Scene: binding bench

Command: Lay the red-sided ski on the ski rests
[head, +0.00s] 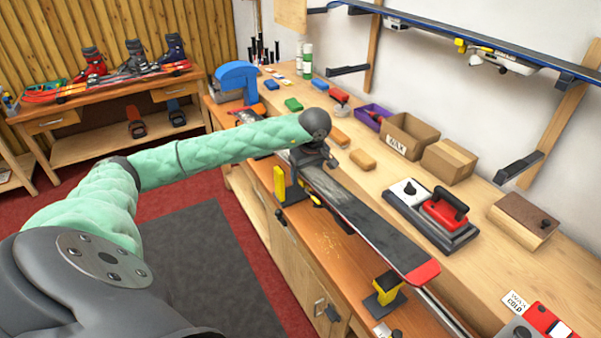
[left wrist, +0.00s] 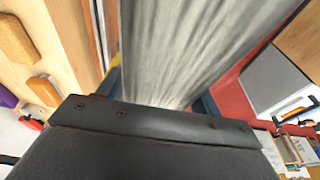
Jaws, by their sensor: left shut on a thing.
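A long ski (head: 365,212) with a dark, grey-streaked upward face and a red tip (head: 423,272) stretches along the bench. My left gripper (head: 312,160) is shut on it near its far end. In the left wrist view, the streaked ski face (left wrist: 190,50) runs away from the gripper's dark body. One yellow ski rest (head: 385,287) stands near the red tip, and another yellow rest (head: 279,184) stands beside the gripper. I cannot tell whether the ski touches either rest. My right gripper is not in view.
On the bench behind the ski are a red-handled iron (head: 444,208) on a dark plate, cardboard boxes (head: 408,136), a wooden block (head: 524,220) and several wax blocks. A blue ski (head: 450,33) hangs on the wall rack. A left-hand table (head: 125,92) holds boots and skis.

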